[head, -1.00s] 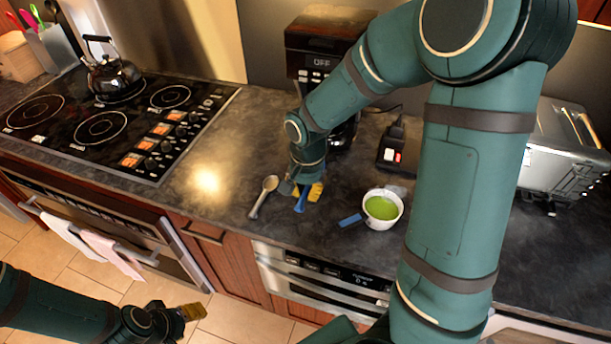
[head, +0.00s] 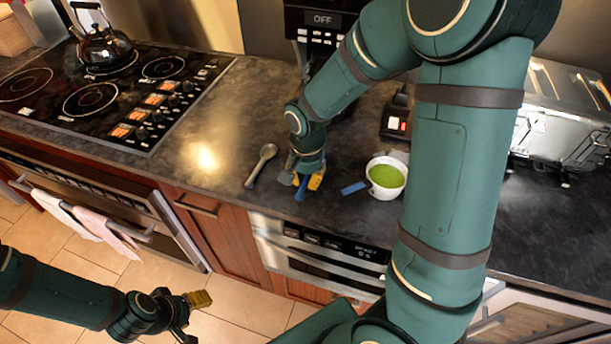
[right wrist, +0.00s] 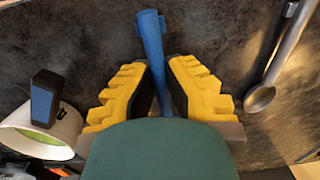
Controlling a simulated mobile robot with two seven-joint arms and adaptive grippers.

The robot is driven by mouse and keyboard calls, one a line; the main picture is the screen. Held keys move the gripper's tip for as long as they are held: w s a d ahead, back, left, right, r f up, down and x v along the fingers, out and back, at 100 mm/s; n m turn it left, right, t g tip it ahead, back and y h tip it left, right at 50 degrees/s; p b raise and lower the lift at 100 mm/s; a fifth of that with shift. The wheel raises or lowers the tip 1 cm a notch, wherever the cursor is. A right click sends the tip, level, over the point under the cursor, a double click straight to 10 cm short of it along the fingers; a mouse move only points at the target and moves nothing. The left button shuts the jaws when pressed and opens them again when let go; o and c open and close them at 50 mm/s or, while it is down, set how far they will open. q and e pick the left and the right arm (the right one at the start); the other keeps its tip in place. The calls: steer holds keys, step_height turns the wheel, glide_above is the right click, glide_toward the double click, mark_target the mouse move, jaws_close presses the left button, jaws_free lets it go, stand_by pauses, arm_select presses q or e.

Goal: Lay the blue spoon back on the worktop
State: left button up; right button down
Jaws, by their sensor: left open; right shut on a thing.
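The blue spoon (right wrist: 151,38) runs between the yellow fingers of my right gripper (right wrist: 158,85) in the right wrist view, and the gripper is shut on it. In the head view the blue spoon (head: 301,190) shows as a short blue piece under my right gripper (head: 308,180), low over the worktop (head: 225,185). I cannot tell whether it touches the surface. The rest of the spoon is hidden by the gripper. My left gripper (head: 193,315) is open and empty, in front of the cabinets above the floor.
A grey spoon (head: 262,165) lies left of my right gripper. A white bowl with green content (head: 386,178) stands to its right, with a small dark-blue block (head: 353,188) beside it. A toaster (head: 565,115) and a stove (head: 105,95) flank the counter.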

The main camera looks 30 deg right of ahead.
steer(key=shift+f+b, duration=0.3)
steer(key=shift+f, duration=0.35)
steer(key=shift+f+b, duration=0.3)
steer(key=shift+f, duration=0.05)
steer(key=c, duration=1.1)
jaws_free()
steer(key=shift+o, duration=0.2)
steer(key=shift+r, duration=0.1)
step_height(320, 180, up, 12)
steer(key=shift+s+f, duration=0.1)
